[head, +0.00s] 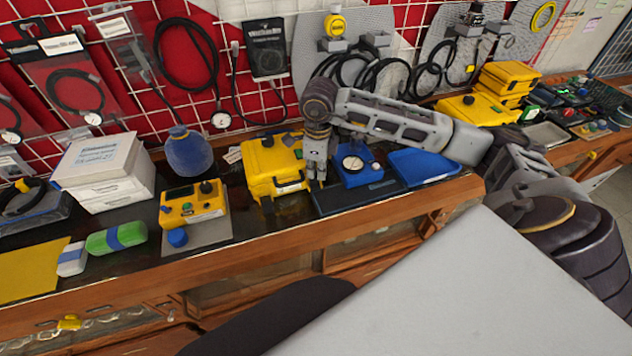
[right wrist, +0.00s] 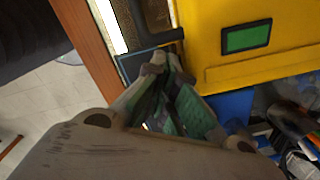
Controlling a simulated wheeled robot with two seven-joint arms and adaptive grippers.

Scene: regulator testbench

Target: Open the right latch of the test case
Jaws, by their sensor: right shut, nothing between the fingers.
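The yellow test case (head: 270,170) stands on the bench with its dark handle on the front face. It looks closed. In the right wrist view the yellow case (right wrist: 270,65) fills the upper right, with a green panel on it. My right gripper (head: 317,184) points down just right of the case's front right corner. Its fingertips (right wrist: 166,66) are together and empty, close beside the case's edge; I cannot tell whether they touch it. The right latch cannot be made out. My left gripper is not in view.
A blue device with a gauge (head: 354,165) and a blue tray (head: 425,165) stand right of my right gripper. A yellow meter box (head: 193,206) is left of the case. White boxes (head: 105,168) stand farther left. The wooden bench edge (head: 250,246) runs in front.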

